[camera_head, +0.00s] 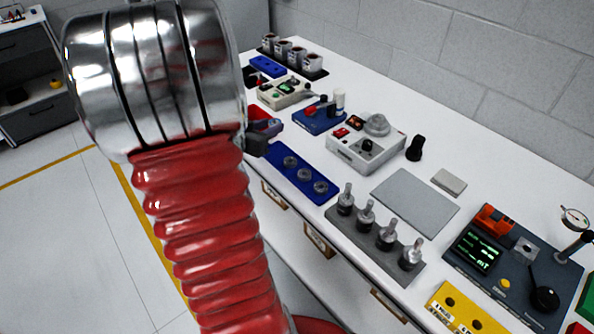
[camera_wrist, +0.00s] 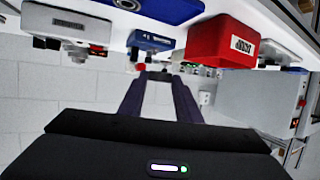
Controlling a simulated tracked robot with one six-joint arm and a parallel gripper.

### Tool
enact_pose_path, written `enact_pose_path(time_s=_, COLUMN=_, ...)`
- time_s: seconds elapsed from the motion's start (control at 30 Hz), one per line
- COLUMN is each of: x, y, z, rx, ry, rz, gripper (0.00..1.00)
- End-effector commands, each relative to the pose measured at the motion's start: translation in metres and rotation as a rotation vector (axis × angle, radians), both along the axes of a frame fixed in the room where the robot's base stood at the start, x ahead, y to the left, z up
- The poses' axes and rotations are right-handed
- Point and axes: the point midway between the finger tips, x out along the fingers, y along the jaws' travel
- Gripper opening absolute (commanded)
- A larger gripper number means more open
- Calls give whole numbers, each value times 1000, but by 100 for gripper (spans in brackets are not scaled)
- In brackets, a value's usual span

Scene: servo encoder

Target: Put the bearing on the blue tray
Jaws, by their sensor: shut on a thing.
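A long blue tray (camera_head: 276,157) lies near the bench's front edge in the head view, with several grey round parts in a row on it. A blue surface (camera_wrist: 165,10) at the top of the wrist view looks like this tray. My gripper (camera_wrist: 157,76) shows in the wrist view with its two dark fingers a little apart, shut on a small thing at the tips. I take this to be the bearing, but it is too small to make out. In the head view my arm hides most of the gripper.
A red bin (camera_wrist: 222,42) stands close to my gripper. Behind the tray are a blue device (camera_head: 318,118) and a white tester (camera_head: 365,148). A grey rack (camera_head: 375,243) of metal shafts stands to the tray's right. A grey plate (camera_head: 415,200) lies bare.

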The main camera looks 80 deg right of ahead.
Motion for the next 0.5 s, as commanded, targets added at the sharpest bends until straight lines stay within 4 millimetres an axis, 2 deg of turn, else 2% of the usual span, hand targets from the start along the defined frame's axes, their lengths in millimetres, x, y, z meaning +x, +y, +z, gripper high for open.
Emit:
enact_pose_path(time_s=0.3, x=1, y=0, z=-2, rx=0, ry=1, rz=1, gripper=4)
enact_pose_path(time_s=0.5, x=1, y=0, z=-21, rx=4, ry=3, rz=1, gripper=4)
